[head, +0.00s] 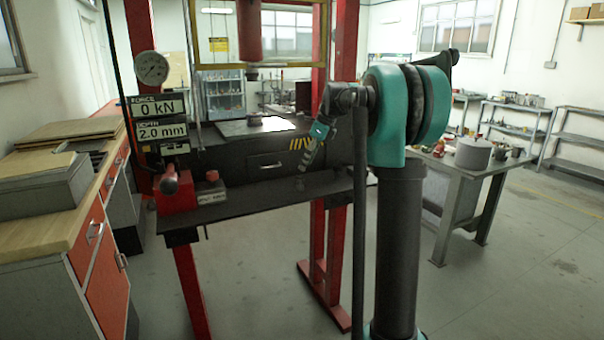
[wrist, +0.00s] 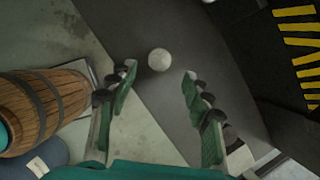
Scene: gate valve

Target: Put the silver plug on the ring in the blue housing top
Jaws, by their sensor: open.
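My gripper (wrist: 159,76) is open and empty in the wrist view, its two green fingers wide apart. A pale grey round piece (wrist: 160,60) shows just beyond and between the fingertips, over a dark grey surface; it may be the silver plug, but I cannot be sure. How far it lies from the fingers is unclear. In the head view my gripper (head: 305,166) hangs small and dark before the press front. I cannot make out the blue housing top or its ring in either view.
The red press (head: 341,150) reads 0 kN and 2.0 mm; its ram (head: 249,30) hangs above the bed. A dark shelf (head: 245,199) runs along its front, with a red lever base (head: 176,197) at left. A wooden barrel (wrist: 45,105) shows at the wrist view's left.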

